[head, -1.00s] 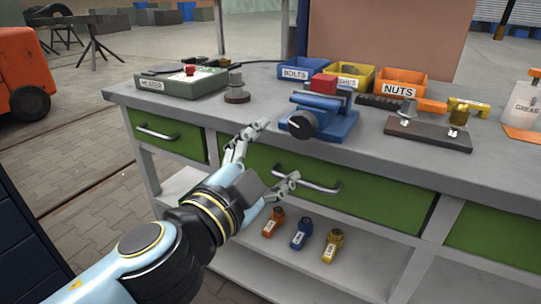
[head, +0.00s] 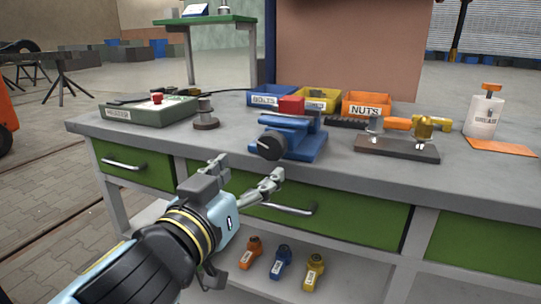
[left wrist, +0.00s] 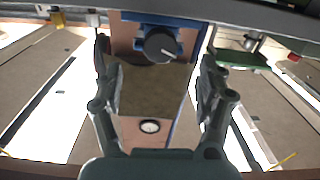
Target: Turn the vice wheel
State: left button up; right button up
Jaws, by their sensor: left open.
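The blue vice (head: 297,139) stands on the grey workbench near its front edge. Its round black wheel (head: 271,145) with a pale mark faces the front. In the left wrist view the wheel (left wrist: 161,45) shows at the top middle, beyond and between the fingertips. My left gripper (head: 246,176) is open and empty, in front of the bench edge and a little below and left of the wheel, apart from it. Its two fingers also show in the left wrist view (left wrist: 158,80). My right gripper is not in view.
On the bench (head: 345,185) stand a green-grey box (head: 150,110), a dark round stand (head: 206,120), blue (head: 265,97), yellow (head: 322,99) and orange (head: 367,104) bins, a brown block with fittings (head: 397,150) and a grease container (head: 484,116). Green drawers with handles lie below.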

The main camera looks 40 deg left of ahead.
aim_at(267, 150)
pick_arm(q)
jog(key=p+x, duration=0.2)
jog(key=x, duration=0.7)
jog(key=shift+w+a+r, duration=0.1)
jog(key=shift+w, duration=0.05)
jog(key=c, duration=1.2)
jog(key=shift+m, duration=0.4)
jog(key=m, duration=0.4)
jog(key=shift+a+m, duration=0.1)
jog(key=shift+m, duration=0.2)
jog(key=m+p, duration=0.1)
jog(key=m, duration=0.5)
jog(key=shift+a, duration=0.1)
jog(key=shift+m, duration=0.4)
